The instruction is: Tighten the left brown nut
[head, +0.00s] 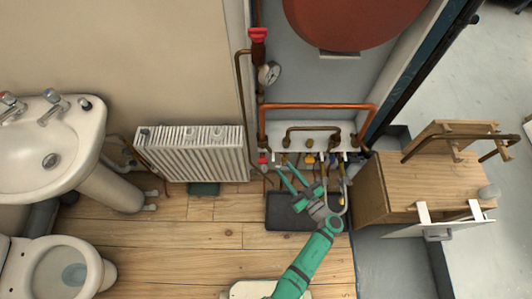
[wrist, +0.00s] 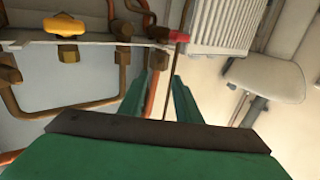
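Several brown nuts sit on the pipework under the white manifold panel (head: 312,130); in the head view they are small and partly hidden by my gripper. In the wrist view, one brown nut (wrist: 158,59) lies just beyond the gap between my fingertips, on a copper pipe. Other brown nuts (wrist: 123,29) and (wrist: 9,76) show to its left. I cannot tell for certain which is the left one. My gripper (head: 287,172) reaches up to the pipes; its two green fingers (wrist: 160,80) are apart, with nothing clearly held between them.
A red-handled valve (wrist: 178,37) and its thin pipe are close to the right finger. A yellow valve handle (wrist: 64,26) is further left. The white radiator (head: 195,152) stands left of the pipes, a wooden cabinet (head: 400,190) right. A dark mat (head: 285,215) lies below.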

